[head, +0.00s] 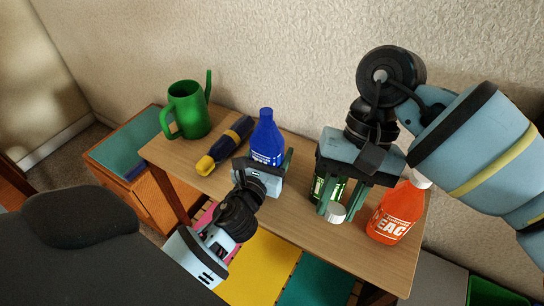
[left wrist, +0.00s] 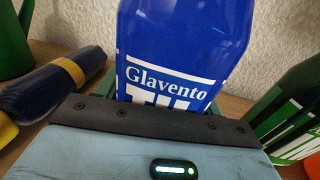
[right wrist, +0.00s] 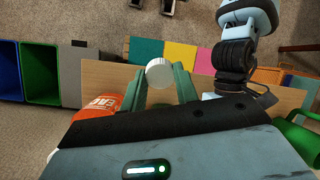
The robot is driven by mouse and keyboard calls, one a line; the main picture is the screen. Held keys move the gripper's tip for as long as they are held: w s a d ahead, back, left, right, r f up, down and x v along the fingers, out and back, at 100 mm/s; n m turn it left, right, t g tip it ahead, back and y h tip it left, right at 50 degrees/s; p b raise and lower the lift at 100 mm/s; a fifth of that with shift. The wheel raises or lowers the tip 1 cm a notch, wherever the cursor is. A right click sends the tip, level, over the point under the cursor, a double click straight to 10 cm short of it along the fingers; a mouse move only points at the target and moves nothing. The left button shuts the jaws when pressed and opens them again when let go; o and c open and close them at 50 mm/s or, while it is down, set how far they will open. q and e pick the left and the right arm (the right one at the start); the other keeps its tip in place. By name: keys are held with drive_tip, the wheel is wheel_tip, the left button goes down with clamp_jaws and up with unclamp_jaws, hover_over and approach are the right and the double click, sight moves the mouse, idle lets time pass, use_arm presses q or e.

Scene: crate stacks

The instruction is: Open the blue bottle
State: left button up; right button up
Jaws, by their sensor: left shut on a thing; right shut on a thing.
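The blue bottle (head: 266,142) stands upright on the wooden table, its bare blue neck showing at the top with no separate cap on it; its white "Glavento" label (left wrist: 170,82) fills the left wrist view. My left gripper (head: 262,172) is shut on the bottle's lower body from the front; its fingers are mostly hidden. My right gripper (head: 343,200) points down, right of the blue bottle and apart from it, shut on a white cap (head: 337,213). The right wrist view shows the white cap (right wrist: 160,73) between the two green fingertips.
A green bottle (head: 318,188) stands behind my right gripper, partly hidden. An orange bottle (head: 395,211) with a white cap stands close on its right. A dark blue and yellow flashlight (head: 226,143) and a green watering can (head: 187,110) are at the left.

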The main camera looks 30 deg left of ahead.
use_arm(q)
drive_tip(key=shift+f, duration=0.55)
drive_tip(key=shift+r, duration=0.15)
drive_tip(key=shift+o, duration=1.4)
drive_tip(key=shift+f, duration=0.2)
drive_tip(key=o, duration=0.4)
